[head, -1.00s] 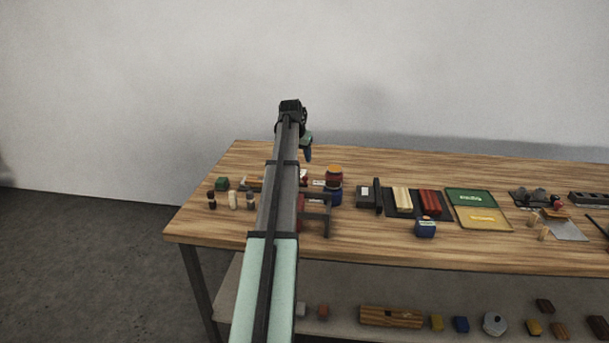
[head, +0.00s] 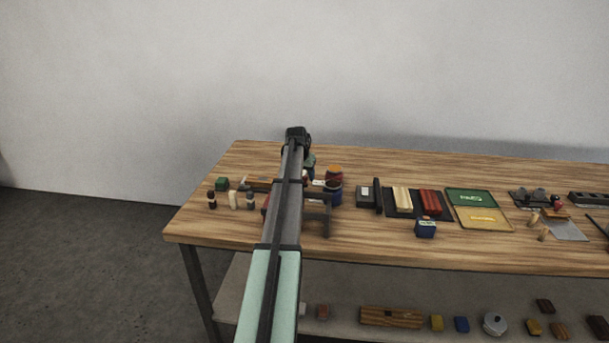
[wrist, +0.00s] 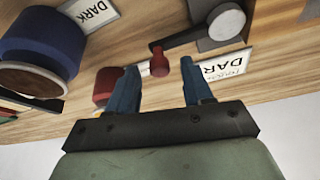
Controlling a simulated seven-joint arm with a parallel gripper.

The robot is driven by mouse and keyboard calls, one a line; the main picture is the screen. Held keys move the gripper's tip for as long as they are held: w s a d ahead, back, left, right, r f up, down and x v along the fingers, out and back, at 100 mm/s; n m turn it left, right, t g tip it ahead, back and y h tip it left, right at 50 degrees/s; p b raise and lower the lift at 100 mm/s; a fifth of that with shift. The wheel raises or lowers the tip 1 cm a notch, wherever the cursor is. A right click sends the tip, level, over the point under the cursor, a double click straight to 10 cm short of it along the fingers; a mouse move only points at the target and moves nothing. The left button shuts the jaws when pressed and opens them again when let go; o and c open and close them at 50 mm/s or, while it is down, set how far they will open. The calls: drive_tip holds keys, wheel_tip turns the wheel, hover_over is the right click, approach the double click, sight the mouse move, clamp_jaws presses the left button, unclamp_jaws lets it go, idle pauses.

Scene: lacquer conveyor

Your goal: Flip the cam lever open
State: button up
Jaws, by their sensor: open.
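The cam lever (wrist: 185,34) shows in the wrist view as a dark bar. It runs from a round grey pivot (wrist: 226,21) on a dark block to a red knob (wrist: 158,62). My gripper (wrist: 160,82) is open and empty, with its two blue fingers spread. In the picture the knob lies between the fingertips and a little beyond them; I see no contact, and the depth gap is hard to tell. In the head view, my arm hides the lever, and only a bit of my gripper (head: 310,170) shows beyond it.
A blue jar (wrist: 38,42) and a red item (wrist: 104,84) stand to the left in the wrist view. DARK labels (wrist: 90,14) lie nearby. Small bottles (head: 233,200) stand left of my arm, and a grey frame (head: 318,215) stands close on its right.

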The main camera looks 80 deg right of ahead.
clamp_jaws()
idle(0.4)
